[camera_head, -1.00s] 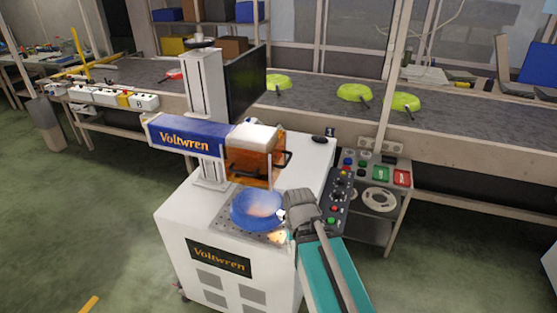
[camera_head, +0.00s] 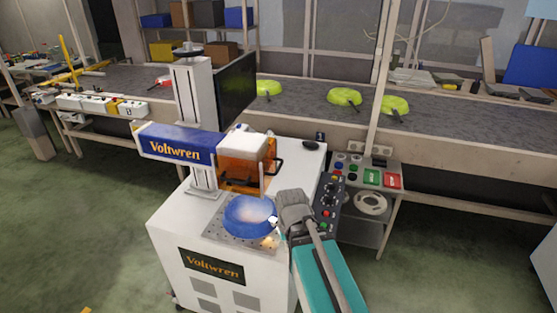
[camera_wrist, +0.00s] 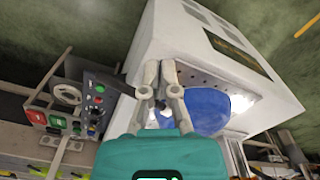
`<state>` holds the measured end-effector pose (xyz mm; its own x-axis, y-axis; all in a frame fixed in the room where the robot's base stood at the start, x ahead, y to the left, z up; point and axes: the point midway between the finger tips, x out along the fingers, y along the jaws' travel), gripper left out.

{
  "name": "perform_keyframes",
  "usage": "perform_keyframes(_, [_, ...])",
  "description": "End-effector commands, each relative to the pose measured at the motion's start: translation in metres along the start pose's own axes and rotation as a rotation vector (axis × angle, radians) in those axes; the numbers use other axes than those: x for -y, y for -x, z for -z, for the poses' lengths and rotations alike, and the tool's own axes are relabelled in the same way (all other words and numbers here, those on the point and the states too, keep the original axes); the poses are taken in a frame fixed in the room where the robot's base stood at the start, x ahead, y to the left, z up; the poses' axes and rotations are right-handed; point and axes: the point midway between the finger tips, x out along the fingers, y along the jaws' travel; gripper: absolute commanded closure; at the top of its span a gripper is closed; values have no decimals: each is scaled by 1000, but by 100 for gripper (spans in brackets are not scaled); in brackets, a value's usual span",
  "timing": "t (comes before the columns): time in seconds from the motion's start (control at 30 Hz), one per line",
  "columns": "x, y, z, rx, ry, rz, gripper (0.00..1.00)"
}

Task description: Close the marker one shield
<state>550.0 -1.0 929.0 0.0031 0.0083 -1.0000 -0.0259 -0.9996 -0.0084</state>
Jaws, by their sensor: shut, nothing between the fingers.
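The marking machine (camera_head: 178,150), with a blue "Voltwren" head, stands on a white cabinet. Its orange see-through shield (camera_head: 238,177) with a white top hangs under the head, with a dark handle (camera_head: 277,168) at its right side. The shield is raised, with a gap above a blue pan (camera_head: 236,217) on the perforated plate. My gripper (camera_head: 277,235) is right of the pan, below the handle and apart from the shield. In the wrist view my gripper (camera_wrist: 159,72) is shut and empty, in front of the blue pan (camera_wrist: 205,112). The shield is not clear there.
A dark control panel (camera_head: 329,200) with buttons lies just right of my gripper. A monitor (camera_head: 237,90) stands behind the machine. A small cart (camera_head: 372,180) stands at right. Green floor is open at left.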

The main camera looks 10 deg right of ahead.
Motion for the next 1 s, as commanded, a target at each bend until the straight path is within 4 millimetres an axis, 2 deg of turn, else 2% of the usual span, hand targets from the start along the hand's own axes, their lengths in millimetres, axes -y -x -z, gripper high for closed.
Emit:
perform_keyframes(0.03, [0, 14, 8, -2, -10, 4, 100])
perform_keyframes(1.0, [-20, 188, 138, -31, -303, 100, 100])
